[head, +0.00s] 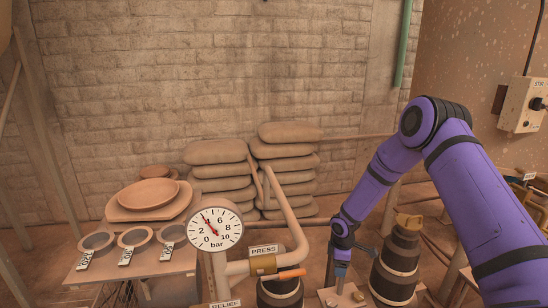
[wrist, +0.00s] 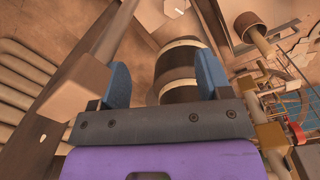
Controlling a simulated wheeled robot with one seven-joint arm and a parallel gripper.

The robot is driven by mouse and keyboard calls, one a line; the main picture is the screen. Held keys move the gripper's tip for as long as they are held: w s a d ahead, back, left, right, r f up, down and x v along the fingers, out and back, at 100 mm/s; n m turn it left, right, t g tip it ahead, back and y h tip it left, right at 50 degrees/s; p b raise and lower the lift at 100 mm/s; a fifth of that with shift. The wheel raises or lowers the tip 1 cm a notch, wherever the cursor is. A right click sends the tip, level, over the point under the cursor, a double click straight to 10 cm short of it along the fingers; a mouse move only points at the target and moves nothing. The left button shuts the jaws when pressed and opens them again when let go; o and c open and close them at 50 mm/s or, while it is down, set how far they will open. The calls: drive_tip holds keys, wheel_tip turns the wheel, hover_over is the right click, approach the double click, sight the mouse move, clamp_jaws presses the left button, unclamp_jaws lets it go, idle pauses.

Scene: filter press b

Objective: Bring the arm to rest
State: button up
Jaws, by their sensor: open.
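My purple arm comes in from the right of the head view and bends down, with my gripper (head: 341,270) low near the middle right. In the wrist view my gripper (wrist: 162,85) shows two blue fingers set wide apart with nothing held between them. Beyond the fingers stands a dark barrel with pale bands (wrist: 185,65). The fingertips are small and partly unclear in the head view.
A pressure gauge (head: 216,229) and a pipe with an orange-handled valve (head: 290,273) labelled PRESS stand left of my gripper. A table (head: 135,265) with several rings is at left. Stacked sacks (head: 215,170) lie by the wall. A STIR switch box (head: 522,107) hangs at right.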

drive_tip(key=s+d+r+m+t+h, duration=0.1)
drive_tip(key=d+r+m, duration=0.1)
drive_tip(key=r, duration=0.8)
drive_tip(key=s+d+r+m, duration=0.1)
drive_tip(key=r, duration=0.9)
drive_tip(key=s+d+r+m+t, duration=0.1)
drive_tip(key=s+r+m, duration=0.1)
drive_tip(key=s+r, duration=0.5)
drive_tip(key=s+d+r+m, duration=0.1)
drive_tip(key=s+r+m, duration=0.1)
drive_tip(key=r, duration=0.8)
drive_tip(key=s+r+m+t, duration=0.1)
drive_tip(key=s+r, duration=0.3)
drive_tip(key=s, duration=0.5)
drive_tip(key=s+r+m+t+y, duration=0.1)
drive_tip(key=s+r+m, duration=0.3)
drive_tip(key=s, duration=0.6)
drive_tip(key=s+r+m, duration=0.3)
drive_tip(key=s+r, duration=0.1)
drive_tip(key=s, duration=0.6)
drive_tip(key=shift+s+d+r+t, duration=0.25)
drive_tip(key=shift+d+r+t, duration=0.05)
drive_tip(key=shift+d+t, duration=0.1)
drive_tip(key=shift+c, duration=0.4)
